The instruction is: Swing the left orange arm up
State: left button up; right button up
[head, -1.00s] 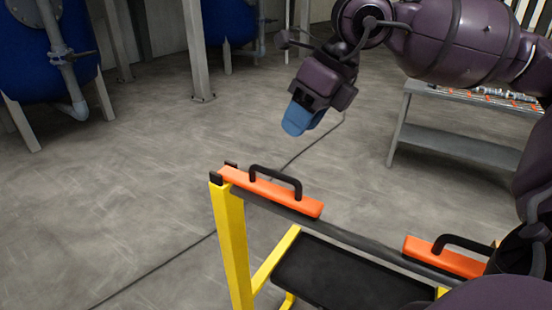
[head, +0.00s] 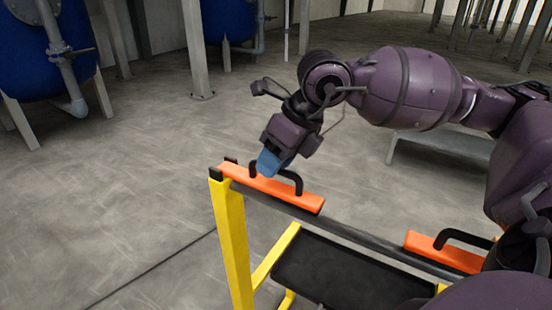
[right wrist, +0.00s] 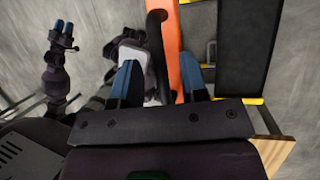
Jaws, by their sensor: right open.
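The left orange arm (head: 246,182) lies along the top rail of a yellow frame, at its left end. It carries a black loop handle (head: 298,182). My right gripper (head: 269,163) is just above and behind this handle, blue fingers pointing down, open. In the right wrist view, the handle (right wrist: 155,40) and the orange arm (right wrist: 172,45) show between the two open fingers (right wrist: 160,82). Whether a finger touches the handle cannot be told. My left gripper (right wrist: 63,32) shows small at the left of the right wrist view; its opening is unclear.
A second orange arm (head: 430,246) with a black handle lies further right on the rail. A black panel (head: 340,272) sits below it. Blue tanks (head: 65,45) stand at the back left. A grey table (head: 440,160) is partly hidden behind my right arm.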

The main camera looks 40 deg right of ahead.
jog(key=shift+c, duration=0.4)
grip_shut()
